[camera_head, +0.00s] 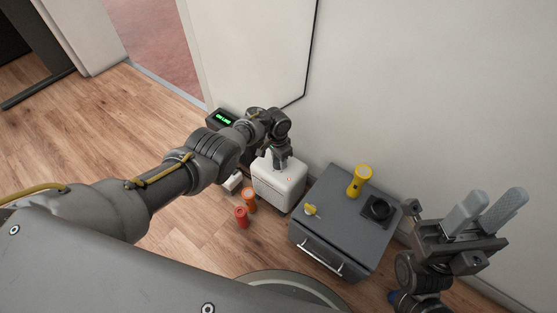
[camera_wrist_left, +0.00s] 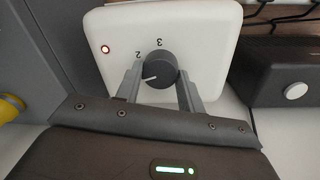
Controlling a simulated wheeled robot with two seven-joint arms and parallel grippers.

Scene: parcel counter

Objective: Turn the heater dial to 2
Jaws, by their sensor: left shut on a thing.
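The heater is a white rounded box (camera_head: 278,190) on the floor by the wall in the head view. Its white face (camera_wrist_left: 205,40) fills the upper middle of the left wrist view. The dark round dial (camera_wrist_left: 160,66) sits on that face, with upside-down marks "3" above it and "2" at its upper left. The dial's white pointer line points left and slightly down, below the "2". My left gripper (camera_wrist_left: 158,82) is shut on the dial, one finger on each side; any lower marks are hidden. My right gripper (camera_head: 494,202) is open and empty at the right.
A grey cabinet (camera_head: 335,222) with a yellow flashlight (camera_head: 360,180) on top stands right of the heater. Orange and red cylinders (camera_head: 241,216) stand in front of the heater.

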